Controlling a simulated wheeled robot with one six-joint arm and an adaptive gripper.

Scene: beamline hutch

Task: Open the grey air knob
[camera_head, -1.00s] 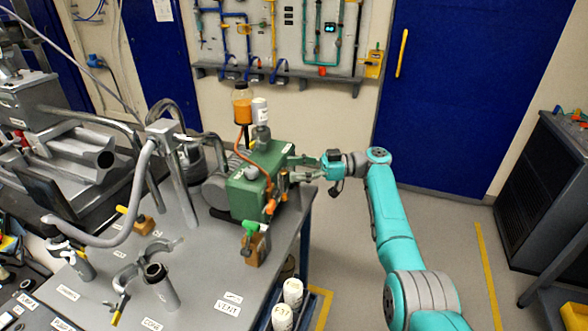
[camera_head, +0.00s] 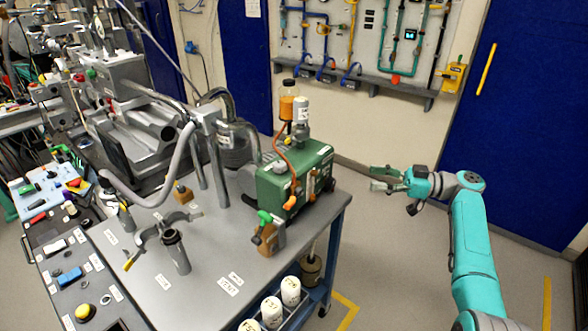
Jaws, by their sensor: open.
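The green pump (camera_head: 293,181) stands on the grey bench, with small grey and orange fittings (camera_head: 313,184) on its right face. I cannot tell for certain which of these small fittings is the grey air knob. My gripper (camera_head: 376,179) is open and empty. It hangs in free air to the right of the pump, beyond the bench edge, with its fingers pointing left toward the pump. It touches nothing that I can see.
A valve with a green handle (camera_head: 265,217) stands in front of the pump. An orange bottle (camera_head: 287,103) rises above the pump. White bottles (camera_head: 290,291) sit low beside the bench (camera_head: 200,305). The wall panel (camera_head: 372,40) is behind. Floor between bench and blue door (camera_head: 500,130) is clear.

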